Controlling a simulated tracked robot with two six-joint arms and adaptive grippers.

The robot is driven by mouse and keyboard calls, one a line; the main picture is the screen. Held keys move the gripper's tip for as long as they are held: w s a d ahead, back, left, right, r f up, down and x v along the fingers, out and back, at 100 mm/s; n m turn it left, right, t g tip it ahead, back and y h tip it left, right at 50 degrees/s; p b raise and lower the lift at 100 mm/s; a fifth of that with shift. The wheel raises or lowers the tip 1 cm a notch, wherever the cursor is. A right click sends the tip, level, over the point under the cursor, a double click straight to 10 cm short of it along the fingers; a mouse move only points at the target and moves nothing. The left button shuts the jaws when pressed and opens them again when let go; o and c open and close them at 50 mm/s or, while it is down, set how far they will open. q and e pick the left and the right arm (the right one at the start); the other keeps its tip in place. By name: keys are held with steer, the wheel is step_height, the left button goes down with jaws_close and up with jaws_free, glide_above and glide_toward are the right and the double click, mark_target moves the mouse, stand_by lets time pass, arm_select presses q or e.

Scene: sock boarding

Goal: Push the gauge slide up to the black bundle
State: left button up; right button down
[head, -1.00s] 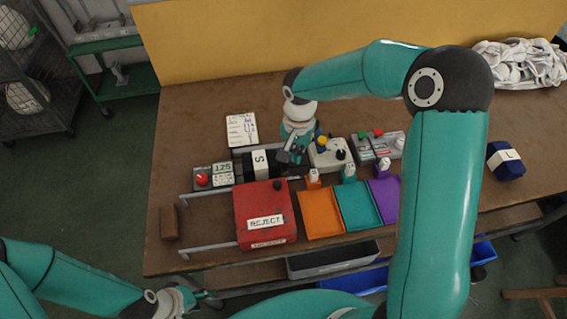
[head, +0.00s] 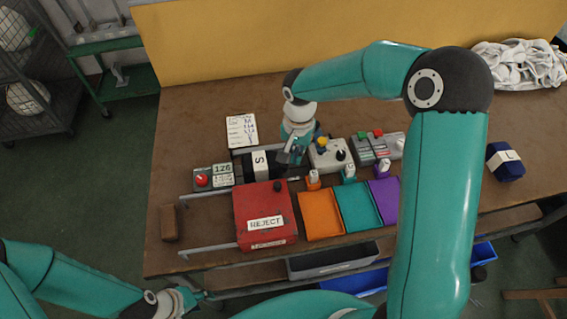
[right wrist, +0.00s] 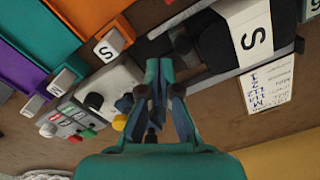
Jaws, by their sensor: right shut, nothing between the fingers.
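The black bundle (head: 248,168) with a white S band (head: 260,163) lies in the grey gauge channel behind the red reject box. In the right wrist view the bundle (right wrist: 216,48) is at the upper right. A small dark block (right wrist: 181,41), seemingly the gauge slide, stands in the channel beside the bundle's end; any gap is hard to tell. My right gripper (head: 287,157) is shut and empty at that end of the channel. Its fingertips (right wrist: 160,70) are close to the dark block; contact is unclear. My left gripper (head: 190,298) is low at the front, off the table.
A red REJECT box (head: 265,205) stands in front of the gauge. Orange (head: 320,218), teal (head: 358,207) and purple (head: 384,192) trays are right of it. A control box with coloured knobs (head: 329,155) stands close right of my right gripper. A blue bundle (head: 507,167) lies far right.

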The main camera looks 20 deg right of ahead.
steer(key=shift+f, duration=0.1)
steer(key=shift+f+b, duration=1.6)
steer(key=shift+b, duration=0.1)
steer(key=shift+w+a, duration=0.1)
steer(key=shift+a, duration=0.15)
steer(key=shift+w+a, duration=0.15)
steer(key=shift+a, duration=0.5)
steer(key=shift+w+a, duration=0.15)
steer(key=shift+a, duration=0.45)
steer(key=shift+a+b, duration=0.25)
steer(key=shift+b, duration=0.1)
stand_by(0.3)
steer(key=shift+d, duration=0.15)
steer(key=shift+d, duration=0.25)
steer(key=shift+s+d+r, duration=0.1)
steer(key=shift+d, duration=0.1)
